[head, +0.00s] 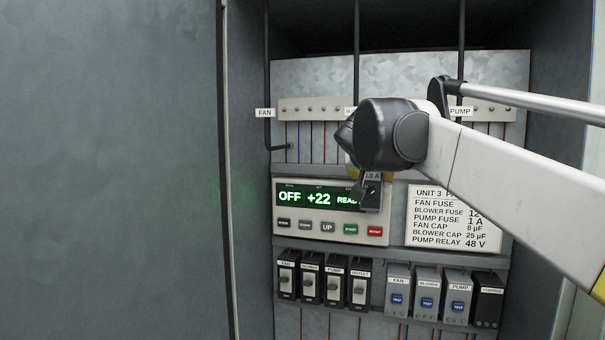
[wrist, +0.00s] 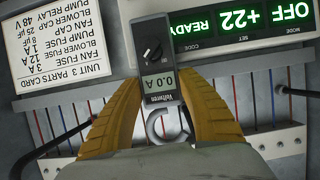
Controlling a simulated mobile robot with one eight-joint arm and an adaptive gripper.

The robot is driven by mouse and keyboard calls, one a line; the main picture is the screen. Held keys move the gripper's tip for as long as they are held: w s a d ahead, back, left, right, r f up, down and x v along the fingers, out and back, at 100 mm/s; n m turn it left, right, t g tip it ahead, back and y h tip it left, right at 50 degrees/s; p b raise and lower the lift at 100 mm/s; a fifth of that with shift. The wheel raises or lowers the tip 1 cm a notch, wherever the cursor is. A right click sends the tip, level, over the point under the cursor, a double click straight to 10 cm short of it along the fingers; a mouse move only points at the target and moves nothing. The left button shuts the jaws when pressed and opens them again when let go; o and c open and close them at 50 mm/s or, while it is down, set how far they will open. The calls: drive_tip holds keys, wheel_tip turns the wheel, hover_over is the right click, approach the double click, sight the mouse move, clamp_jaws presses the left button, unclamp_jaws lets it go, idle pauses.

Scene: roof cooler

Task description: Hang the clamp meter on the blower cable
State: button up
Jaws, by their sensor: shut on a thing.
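The clamp meter (wrist: 153,45) is a dark body with a dial and a grey face reading 0.0 A. It shows below my gripper in the head view (head: 371,192). My gripper (wrist: 160,92) is shut on it, with a yellow finger on each side. The meter's grey clamp ring (wrist: 156,124) lies between the fingers, partly hidden by my gripper; I cannot tell if any cable is inside. The blower cable (head: 356,50) hangs as the middle black cable in the head view. Its lower part and label are hidden behind my wrist.
The fan cable (head: 267,60) hangs to the left and the pump cable (head: 461,40) to the right. Behind the meter is a controller (head: 300,228) reading OFF +22 READY. A parts card (head: 455,218) is at right. Breakers and relays (head: 335,288) line the bottom. A grey cabinet wall (head: 110,170) fills the left.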

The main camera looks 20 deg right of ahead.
drive_tip(key=shift+w+a+f, duration=0.4)
drive_tip(key=shift+w+a, duration=0.1)
drive_tip(key=shift+a, duration=0.15)
drive_tip(key=shift+w+a+f, duration=0.35)
drive_tip(key=shift+w+a, duration=0.1)
drive_tip(key=shift+a, duration=0.2)
drive_tip(key=o, duration=1.4)
drive_tip(key=shift+a, duration=0.1)
